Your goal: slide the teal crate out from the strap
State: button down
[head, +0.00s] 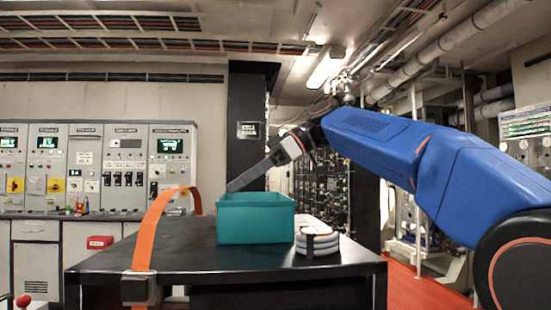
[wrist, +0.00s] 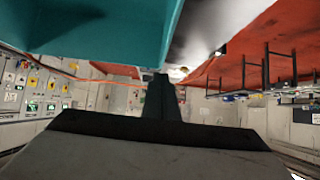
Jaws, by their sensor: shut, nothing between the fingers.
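The teal crate (head: 255,222) sits upright on the black table (head: 180,258). It fills the upper left of the wrist view (wrist: 90,28). The orange strap (head: 150,228) arches up from a dark buckle at the table's front edge, left of the crate, and bends down behind. It stands apart from the crate's left side in the head view; its far end is hidden. My gripper (head: 230,188) is shut and empty, slanting down to the crate's left rim, seemingly at its far side. The closed fingers show in the wrist view (wrist: 161,95); I cannot tell whether they touch the crate.
A white coiled bundle (head: 317,241) with a dark band lies close to the crate's right side.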

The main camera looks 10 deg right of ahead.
jog(key=v, duration=1.5)
jog(key=shift+d, duration=0.45)
jog(key=shift+s, duration=0.1)
